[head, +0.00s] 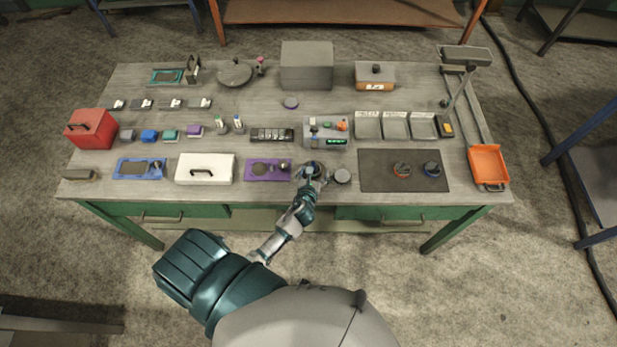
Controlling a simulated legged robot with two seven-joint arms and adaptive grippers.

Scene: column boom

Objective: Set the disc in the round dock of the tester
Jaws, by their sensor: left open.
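A small round purple-grey disc (290,102) lies flat near the middle of the table, in front of the large grey box. A purple board (251,176) at the front edge has a dark round spot that looks like the round dock (260,169), with a small metal part to its right. It appears to be the tester. My left gripper (310,173) is open, just right of the purple board and well in front of the disc. It partly covers a dark round thing (311,164); I cannot tell whether they touch. My right gripper is out of view.
A grey round piece (342,175) stands close right of my gripper. A white case (204,178) stands left of the purple board. A dark mat (382,182) with two round things lies right.

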